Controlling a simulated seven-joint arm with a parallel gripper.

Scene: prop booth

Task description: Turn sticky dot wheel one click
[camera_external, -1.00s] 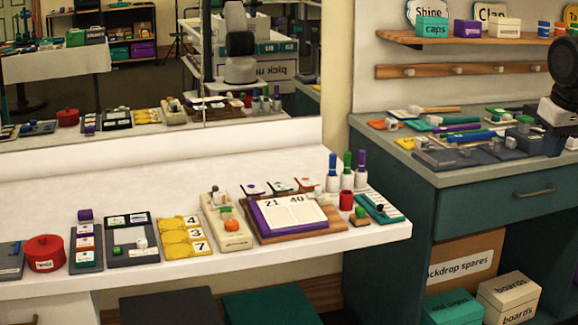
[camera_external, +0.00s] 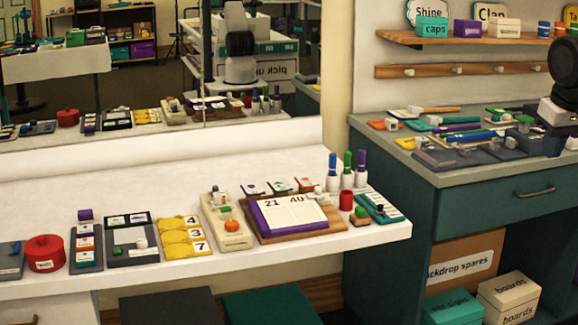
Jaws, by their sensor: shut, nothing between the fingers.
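No part is labelled as the sticky dot wheel, so I cannot tell for sure which it is. A beige board (camera_external: 232,242) on the white counter carries a green round piece (camera_external: 226,212), an orange piece (camera_external: 231,226) and a small grey knob; it may be the wheel's holder. My gripper (camera_external: 556,143) is at the right picture edge, low over or beside the grey-topped desk, far to the right of the beige board. It is shut and holds nothing visible. The picture edge cuts off part of my arm, and the fingertips are small and dark.
The grey-topped desk (camera_external: 420,180) holds a cluster of small tools near my gripper. A mirror (camera_external: 110,80) stands behind the counter.

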